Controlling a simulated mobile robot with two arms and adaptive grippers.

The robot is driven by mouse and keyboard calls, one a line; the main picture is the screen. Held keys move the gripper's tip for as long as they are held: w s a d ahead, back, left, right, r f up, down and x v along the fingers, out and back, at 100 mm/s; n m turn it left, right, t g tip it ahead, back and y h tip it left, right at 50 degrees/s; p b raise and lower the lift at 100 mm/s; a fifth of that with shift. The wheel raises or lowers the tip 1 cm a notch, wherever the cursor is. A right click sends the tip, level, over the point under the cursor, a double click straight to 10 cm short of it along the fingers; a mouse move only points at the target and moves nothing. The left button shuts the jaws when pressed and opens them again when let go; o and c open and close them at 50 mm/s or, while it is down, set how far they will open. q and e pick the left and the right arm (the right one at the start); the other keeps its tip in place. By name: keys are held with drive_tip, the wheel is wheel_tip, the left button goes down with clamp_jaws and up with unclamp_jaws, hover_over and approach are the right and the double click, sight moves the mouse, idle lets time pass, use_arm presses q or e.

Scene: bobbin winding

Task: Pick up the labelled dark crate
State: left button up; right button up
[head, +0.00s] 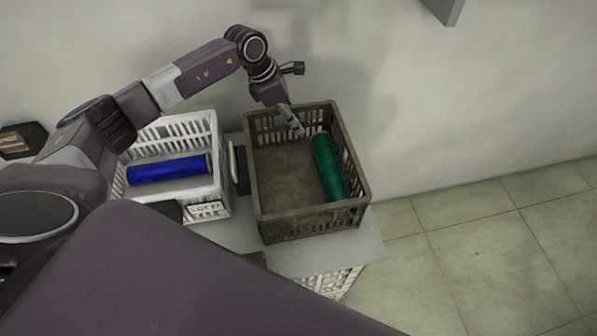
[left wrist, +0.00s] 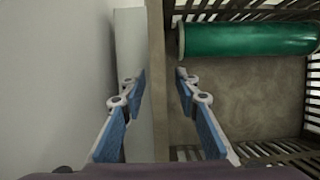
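The dark brown crate (head: 300,222) stands on a pale table, with slatted sides and an open top. A green bobbin (head: 329,168) lies inside it along the right side. I see no readable label on this crate. My left gripper (head: 296,125) is at the crate's far wall. In the left wrist view my left gripper (left wrist: 160,76) is open, its blue-padded fingers apart on either side of the crate's rim (left wrist: 157,35). The green bobbin (left wrist: 245,39) shows there too. Whether the fingers touch the rim cannot be told. My right gripper is not in view.
A white crate (head: 222,185) with a blue bobbin (head: 168,169) and a tag on its front stands close at the left. The wall is just behind the dark crate. Another white crate (head: 328,284) shows below the table (head: 352,245). Tiled floor at the right is clear.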

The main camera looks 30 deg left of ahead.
use_arm(q)
drive_tip(key=shift+w+f, duration=0.1)
drive_tip(key=shift+f, duration=0.2)
clamp_jaws()
drive_tip(key=shift+d+r, duration=0.1)
drive_tip(key=shift+r, duration=0.05)
idle(0.3)
